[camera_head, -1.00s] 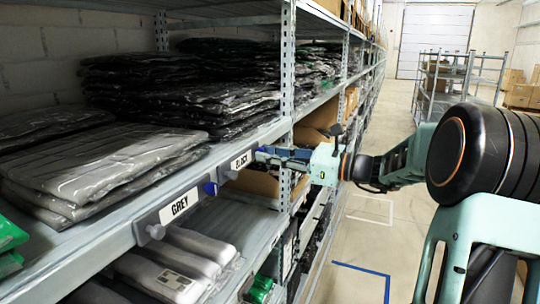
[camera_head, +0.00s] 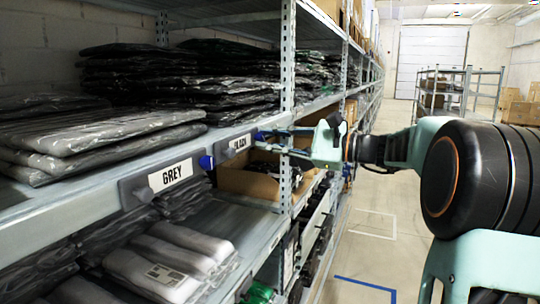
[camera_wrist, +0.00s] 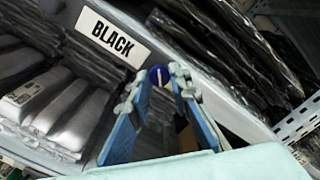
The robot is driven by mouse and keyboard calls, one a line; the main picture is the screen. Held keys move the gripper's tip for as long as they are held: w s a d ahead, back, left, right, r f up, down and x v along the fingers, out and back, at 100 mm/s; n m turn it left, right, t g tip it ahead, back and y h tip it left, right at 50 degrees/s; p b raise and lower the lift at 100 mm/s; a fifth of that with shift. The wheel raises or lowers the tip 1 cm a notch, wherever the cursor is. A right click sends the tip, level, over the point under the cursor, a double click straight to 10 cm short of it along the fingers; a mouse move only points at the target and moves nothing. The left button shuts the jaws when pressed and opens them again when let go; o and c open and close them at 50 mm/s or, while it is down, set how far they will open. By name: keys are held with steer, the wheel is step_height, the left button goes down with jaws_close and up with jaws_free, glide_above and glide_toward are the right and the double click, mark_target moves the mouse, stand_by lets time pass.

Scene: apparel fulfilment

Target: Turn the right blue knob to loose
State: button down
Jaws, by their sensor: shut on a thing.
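Part of the knob is hidden by the fingertips. Another blue knob (camera_head: 207,162) is at the right end of the GREY label (camera_head: 171,175).
Grey knobs (camera_head: 143,190) are at the labels' left ends. Bagged dark garments (camera_head: 100,135) lie on the shelf above. Rolled grey garments (camera_head: 165,262) and a cardboard box (camera_head: 240,183) are below. A metal upright (camera_head: 287,55) stands close to my gripper. The aisle floor (camera_head: 370,240) is clear.

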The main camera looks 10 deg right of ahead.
steer(key=n+b, duration=0.1)
steer(key=b, duration=0.1)
steer(key=n+b, duration=0.4)
steer(key=shift+f, duration=0.3)
steer(key=n+b, duration=0.4)
steer(key=shift+r, duration=0.3)
steer(key=shift+n, duration=0.3)
steer(key=c, duration=1.8)
jaws_free()
steer(key=shift+o, duration=0.2)
steer(key=v, duration=1.2)
